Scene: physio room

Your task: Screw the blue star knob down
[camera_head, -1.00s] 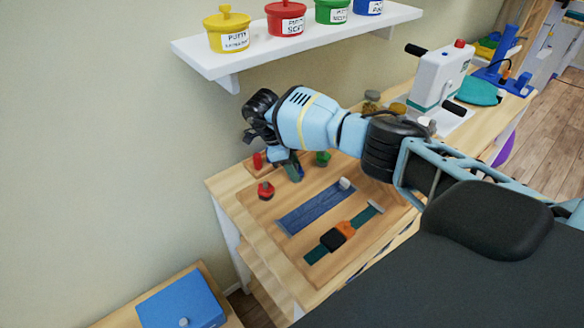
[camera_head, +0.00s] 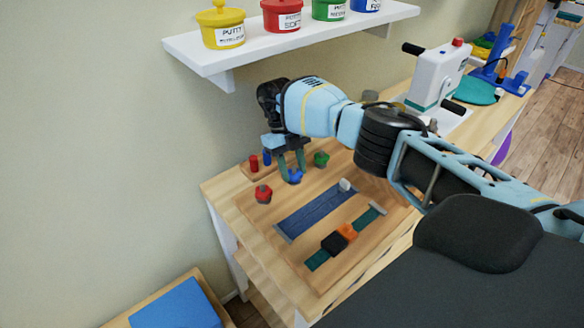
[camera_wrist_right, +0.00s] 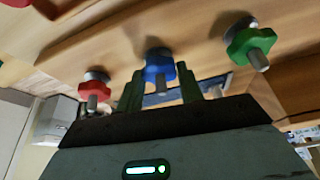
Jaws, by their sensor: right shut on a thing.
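The blue star knob (camera_head: 294,177) is on the wooden board (camera_head: 258,222), between a red star knob (camera_head: 263,194) and a green star knob (camera_head: 321,160). My right gripper (camera_head: 292,166) reaches down over the blue knob, with one finger on each side, and is shut on it. In the right wrist view the blue knob (camera_wrist_right: 159,66) sits between the green fingertips (camera_wrist_right: 160,88), with a grey stud end showing. The red knob (camera_wrist_right: 93,88) and green knob (camera_wrist_right: 250,45) flank it there, apart from the fingers. My left gripper is not in view.
A blue strip (camera_head: 314,211) and a teal strap with buckle (camera_head: 320,256) lie in front. A white shelf (camera_head: 290,45) with putty tubs hangs above.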

